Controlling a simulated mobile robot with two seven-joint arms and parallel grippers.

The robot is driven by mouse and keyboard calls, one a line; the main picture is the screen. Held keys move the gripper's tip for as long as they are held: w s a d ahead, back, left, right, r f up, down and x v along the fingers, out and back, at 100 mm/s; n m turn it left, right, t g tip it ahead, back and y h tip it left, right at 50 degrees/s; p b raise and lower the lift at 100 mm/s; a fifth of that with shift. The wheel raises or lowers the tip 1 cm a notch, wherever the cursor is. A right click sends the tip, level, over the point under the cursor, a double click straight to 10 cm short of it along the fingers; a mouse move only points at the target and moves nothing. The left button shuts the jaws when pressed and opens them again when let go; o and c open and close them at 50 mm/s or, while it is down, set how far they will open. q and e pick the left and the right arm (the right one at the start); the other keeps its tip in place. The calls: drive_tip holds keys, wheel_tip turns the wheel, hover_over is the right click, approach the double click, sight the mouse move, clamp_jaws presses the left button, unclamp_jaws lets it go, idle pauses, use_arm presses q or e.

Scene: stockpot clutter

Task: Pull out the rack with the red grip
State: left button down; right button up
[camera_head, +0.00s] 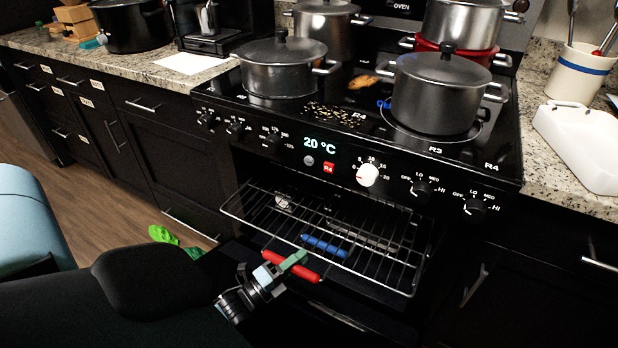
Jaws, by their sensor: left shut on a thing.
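The oven stands open below the stove's control panel. Wire racks (375,268) show in its opening, with their front part sticking out. The red grip (308,275) is a short bar at the front, low and left of the middle. A blue grip (323,246) sits a little behind and to the right of it. My left gripper (287,267), with pale green fingers, is shut on the red grip, and its fingers cover the grip's middle. Which wires belong to the red grip's rack is hard to tell. My right gripper is not in view.
Several pots stand on the stove, among them a lidded grey pot (438,92) at the right and another (283,66) at the left. A white dish (585,140) is on the right counter. A green thing (172,240) lies on the floor at the left.

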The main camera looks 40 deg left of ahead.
sight(295, 270)
use_arm(q)
drive_tip(key=s, duration=0.2)
drive_tip(key=s+d+p, duration=0.1)
drive_tip(key=s, duration=0.2)
drive_tip(key=shift+d, duration=0.1)
drive_tip(key=c, duration=1.3)
unclamp_jaws()
drive_tip(key=shift+o, duration=0.3)
